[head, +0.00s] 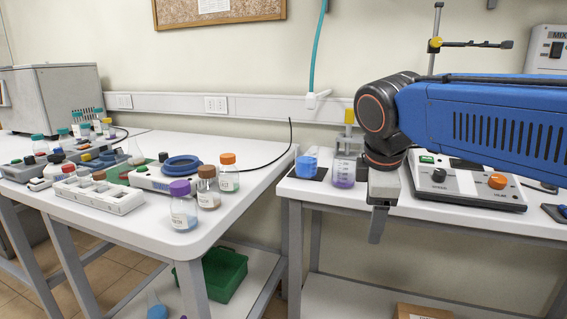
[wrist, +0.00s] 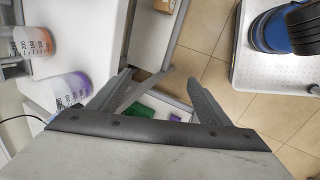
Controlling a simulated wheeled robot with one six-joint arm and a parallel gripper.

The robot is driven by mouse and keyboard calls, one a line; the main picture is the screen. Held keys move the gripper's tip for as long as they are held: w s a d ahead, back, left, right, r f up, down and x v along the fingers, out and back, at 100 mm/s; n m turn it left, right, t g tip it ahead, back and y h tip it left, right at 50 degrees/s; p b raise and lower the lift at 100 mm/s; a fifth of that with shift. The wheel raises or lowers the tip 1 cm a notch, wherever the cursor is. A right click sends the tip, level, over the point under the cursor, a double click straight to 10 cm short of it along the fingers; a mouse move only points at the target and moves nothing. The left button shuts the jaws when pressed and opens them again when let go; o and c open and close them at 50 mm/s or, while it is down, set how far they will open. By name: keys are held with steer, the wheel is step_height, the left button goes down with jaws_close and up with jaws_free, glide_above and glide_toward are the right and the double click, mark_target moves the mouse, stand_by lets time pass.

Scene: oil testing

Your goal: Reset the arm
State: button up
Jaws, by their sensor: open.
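My arm, blue with a dark joint, reaches in from the right in the head view. Its gripper (head: 378,225) points down in front of the right bench's front edge, near the gap between the two benches. In the wrist view my gripper (wrist: 160,82) has its two fingers spread apart with nothing between them. Below the fingers are a bench frame, the tiled floor and part of a green box (wrist: 142,111).
Orange-capped (head: 229,172), brown-capped (head: 207,188) and purple-capped bottles (head: 183,208) stand near the left bench's right edge. A beaker of purple liquid (head: 344,174) and a control unit (head: 466,186) sit on the right bench (head: 548,228). A green crate (head: 218,275) is on the lower shelf.

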steer(key=s+d+f+m, duration=0.5)
steer(key=s+f+m, duration=0.2)
steer(key=f, duration=0.1)
steer(key=s+d+f+m+y, duration=0.1)
steer(key=s+d+f+m, duration=0.4)
steer(key=s+f+m, duration=0.3)
steer(key=shift+f+m+t, duration=0.3)
steer(key=shift+f+t, duration=0.1)
steer(key=shift+f, duration=0.2)
